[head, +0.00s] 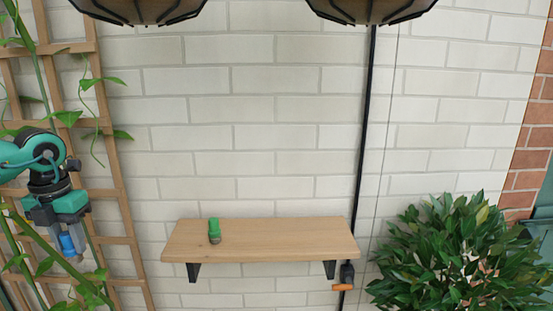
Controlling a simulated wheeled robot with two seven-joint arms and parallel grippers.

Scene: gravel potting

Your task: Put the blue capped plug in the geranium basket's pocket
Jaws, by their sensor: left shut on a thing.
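My left gripper (72,240) is at the left edge of the head view, in front of the trellis, with its fingers pointing down. It is shut on the blue capped plug (67,243), which shows as a small blue piece between the fingers. The rest of the plug is hidden or too small to tell. Two dark-framed baskets (140,8) (372,8) hang at the top edge, and only their undersides show. I cannot tell which is the geranium basket, and no pocket is visible. My right gripper is not in view.
A wooden shelf (290,240) on black brackets holds a green capped plug (214,231). A wooden trellis (113,170) with vines stands at the left. A leafy bush (450,255) fills the lower right. A black pipe (364,130) runs down the brick wall.

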